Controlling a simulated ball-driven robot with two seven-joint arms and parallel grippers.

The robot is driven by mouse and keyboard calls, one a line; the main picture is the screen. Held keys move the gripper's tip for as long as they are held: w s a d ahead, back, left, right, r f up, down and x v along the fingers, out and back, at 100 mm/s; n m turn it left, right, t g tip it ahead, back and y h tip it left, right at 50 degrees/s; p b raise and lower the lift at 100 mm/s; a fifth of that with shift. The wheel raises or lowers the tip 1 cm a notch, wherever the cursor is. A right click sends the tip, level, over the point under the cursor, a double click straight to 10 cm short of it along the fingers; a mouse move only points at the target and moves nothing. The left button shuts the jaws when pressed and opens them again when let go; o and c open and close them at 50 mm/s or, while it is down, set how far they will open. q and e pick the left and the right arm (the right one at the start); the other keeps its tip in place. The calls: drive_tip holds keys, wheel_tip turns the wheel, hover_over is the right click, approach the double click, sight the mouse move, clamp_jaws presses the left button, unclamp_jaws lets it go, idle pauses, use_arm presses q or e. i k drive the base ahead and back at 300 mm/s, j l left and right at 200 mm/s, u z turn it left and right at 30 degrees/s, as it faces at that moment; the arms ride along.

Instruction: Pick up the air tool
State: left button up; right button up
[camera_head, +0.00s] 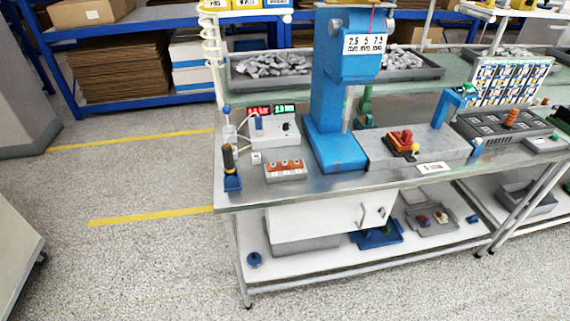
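What looks like the air tool (228,158), a small dark upright tool with a yellow band, stands at the left front corner of the metal workbench (340,188). It appears to sit in a blue holder (232,183). A white coiled hose (212,45) hangs above that corner; whether it joins the tool cannot be made out. Neither of my grippers is in view.
Right of the tool are an orange-topped block (285,169), a white box with displays (272,130) and a blue press (330,110). Bins of grey parts (270,66) stand behind. The floor (130,250) left of the bench is clear.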

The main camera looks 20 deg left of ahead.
sight(227, 154)
drive_tip(key=j+z, duration=0.1)
drive_tip(key=z, duration=0.5)
drive_tip(key=j+z, duration=0.4)
drive_tip(key=j, duration=0.5)
drive_tip(key=j+z, duration=0.45)
drive_tip(key=j, duration=0.45)
drive_tip(key=k, duration=0.05)
